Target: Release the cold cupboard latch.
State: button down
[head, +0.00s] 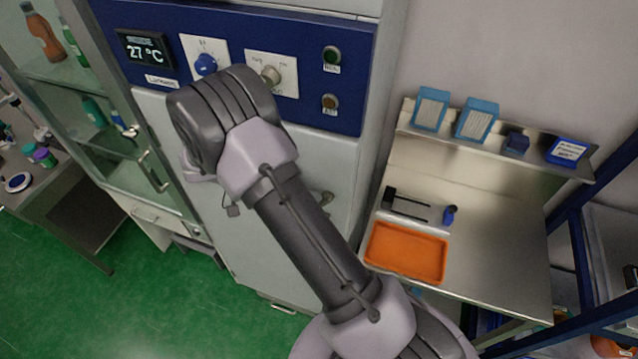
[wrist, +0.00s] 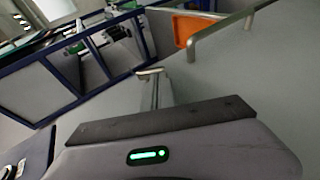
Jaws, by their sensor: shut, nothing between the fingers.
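The cold cupboard (head: 345,170) is a tall pale cabinet with a blue control panel. A metal lever or handle (head: 323,199) on its front shows just right of my forearm in the head view, partly hidden by it. In the wrist view a bent metal bar (wrist: 222,32) stands out from the pale surface, above and right of my fingers; it looks like the same handle. My gripper (wrist: 152,80) is shut and empty, its narrow fingers together, apart from the bar in that picture. In the head view my arm hides most of the gripper.
The blue panel (head: 225,30) carries a 27 °C display, two knobs and two buttons. Right of the cupboard is a steel bench (head: 480,210) with an orange tray (head: 405,252). A glass-fronted cabinet (head: 105,130) stands left. Green floor (head: 150,280) is free in front.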

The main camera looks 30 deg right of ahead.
jog(key=shift+f+b, duration=0.55)
jog(key=shift+f, duration=0.4)
jog(key=shift+s+f, duration=0.1)
jog(key=shift+f, duration=0.1)
dwell(0.5)
